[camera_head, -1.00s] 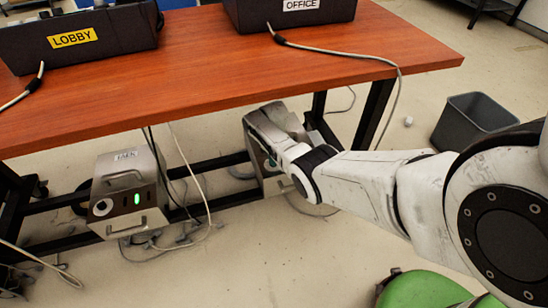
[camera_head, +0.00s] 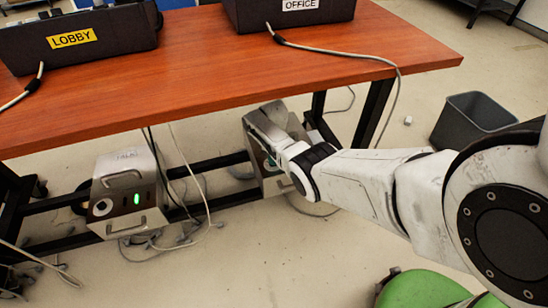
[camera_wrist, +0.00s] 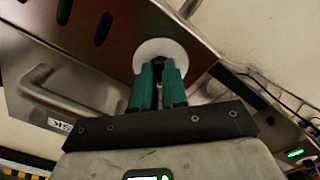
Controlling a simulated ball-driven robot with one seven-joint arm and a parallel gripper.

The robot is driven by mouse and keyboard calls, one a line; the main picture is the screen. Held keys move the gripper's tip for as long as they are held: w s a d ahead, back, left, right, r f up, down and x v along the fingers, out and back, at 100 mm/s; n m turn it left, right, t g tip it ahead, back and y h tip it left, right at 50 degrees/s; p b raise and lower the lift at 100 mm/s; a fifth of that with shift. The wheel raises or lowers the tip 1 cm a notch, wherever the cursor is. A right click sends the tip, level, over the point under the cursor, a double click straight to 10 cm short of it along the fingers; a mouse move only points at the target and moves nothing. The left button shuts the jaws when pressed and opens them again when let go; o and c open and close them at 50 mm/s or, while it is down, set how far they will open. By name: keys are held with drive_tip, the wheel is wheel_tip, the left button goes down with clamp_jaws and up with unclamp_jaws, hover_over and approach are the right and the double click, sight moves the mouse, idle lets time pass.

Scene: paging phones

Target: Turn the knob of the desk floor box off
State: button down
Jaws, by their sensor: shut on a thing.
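The desk floor box (camera_head: 273,186) is a grey metal box under the right part of the desk, partly hidden by my arm. In the wrist view its metal face (camera_wrist: 110,38) has a handle, dark slots and a label ending in "SK". The knob's round white plate (camera_wrist: 162,48) shows on this face. My gripper (camera_wrist: 158,70) has green fingers closed around the dark knob at the plate, and the fingers hide most of it. In the head view my gripper (camera_head: 272,160) is at the box front, its fingertips largely hidden.
A second metal floor box (camera_head: 128,195) with a lit green light stands at left under the wooden desk (camera_head: 200,75). Cables hang nearby and lie on the floor. A grey bin (camera_head: 472,122) stands at right. A green round seat (camera_head: 425,290) is at the front right.

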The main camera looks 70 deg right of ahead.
drive_tip(key=c, duration=1.2)
unclamp_jaws()
drive_tip(key=shift+o, duration=0.2)
wheel_tip(320, 180, up, 11)
drive_tip(key=p, duration=0.6)
drive_tip(key=shift+f, duration=0.15)
